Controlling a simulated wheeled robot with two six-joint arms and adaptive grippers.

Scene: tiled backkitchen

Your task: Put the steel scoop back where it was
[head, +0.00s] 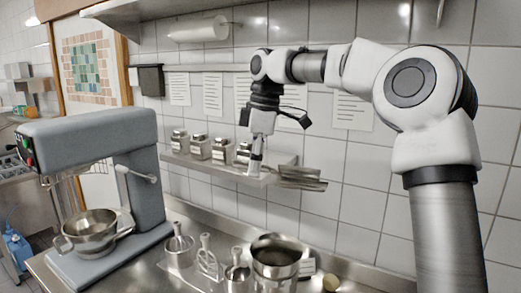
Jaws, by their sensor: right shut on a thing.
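My right gripper (258,150) points down over the right part of the wall shelf (213,169). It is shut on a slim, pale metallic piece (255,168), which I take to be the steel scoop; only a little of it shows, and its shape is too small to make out. Its lower end is at the shelf's front edge; I cannot tell whether it touches the shelf. Just right of the gripper, several flat steel pieces (302,183) stick out at the shelf's end. My left gripper is out of view.
Several labelled jars (198,147) stand on the shelf left of the gripper. A grey mixer (90,150) with a steel bowl (90,228) stands at left. Paper sheets (213,94) hang behind.

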